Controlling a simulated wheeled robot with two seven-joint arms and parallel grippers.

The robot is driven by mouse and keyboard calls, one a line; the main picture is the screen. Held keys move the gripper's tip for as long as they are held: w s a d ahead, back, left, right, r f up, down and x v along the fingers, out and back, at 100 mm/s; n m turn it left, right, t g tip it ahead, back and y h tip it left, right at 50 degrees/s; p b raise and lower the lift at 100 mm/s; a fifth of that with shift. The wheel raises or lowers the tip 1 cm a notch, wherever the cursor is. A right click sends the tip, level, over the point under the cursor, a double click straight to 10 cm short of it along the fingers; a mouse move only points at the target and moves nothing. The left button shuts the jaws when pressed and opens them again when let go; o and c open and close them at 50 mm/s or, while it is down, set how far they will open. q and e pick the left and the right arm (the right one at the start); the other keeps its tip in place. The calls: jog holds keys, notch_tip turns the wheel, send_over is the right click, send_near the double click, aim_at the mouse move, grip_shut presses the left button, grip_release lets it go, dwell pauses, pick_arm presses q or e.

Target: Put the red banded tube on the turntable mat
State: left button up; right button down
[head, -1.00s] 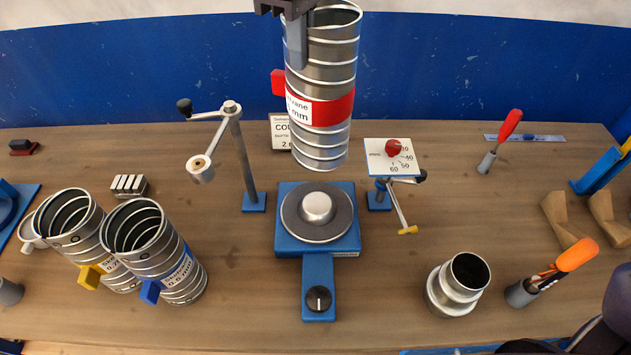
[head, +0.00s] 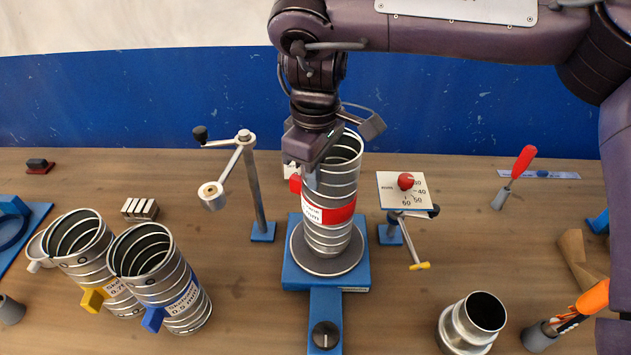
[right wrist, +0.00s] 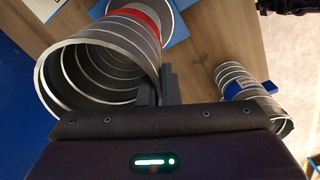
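The red banded tube (head: 330,211) is a ribbed metal cylinder with a red band and a white label. It stands about upright over the round grey turntable mat (head: 348,259) on a blue base; its lower end appears to meet the mat. The mat's centre hub is hidden by the tube. My right gripper (head: 310,178) is at the tube's upper rim, its fingers closed on the wall. The right wrist view shows the tube's open mouth (right wrist: 62,82) beside the fingers (right wrist: 157,88). My left gripper is not in view.
Blue-tagged (head: 165,285) and yellow-tagged (head: 85,255) tubes stand at left. A crank post (head: 252,190) and a dial stand (head: 402,192) flank the turntable. A short metal collar (head: 472,322) and an orange-handled tool (head: 580,305) are at front right.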

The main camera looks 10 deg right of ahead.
notch_tip(320, 180, down, 3)
jog(key=shift+w+r, duration=0.1)
jog(key=shift+r, duration=0.05)
jog(key=c, duration=1.6)
grip_release()
jog(key=shift+f, duration=0.2)
jog(key=shift+c, duration=0.2)
jog(key=shift+r, duration=0.1)
notch_tip(320, 180, up, 12)
jog(key=shift+r, duration=0.1)
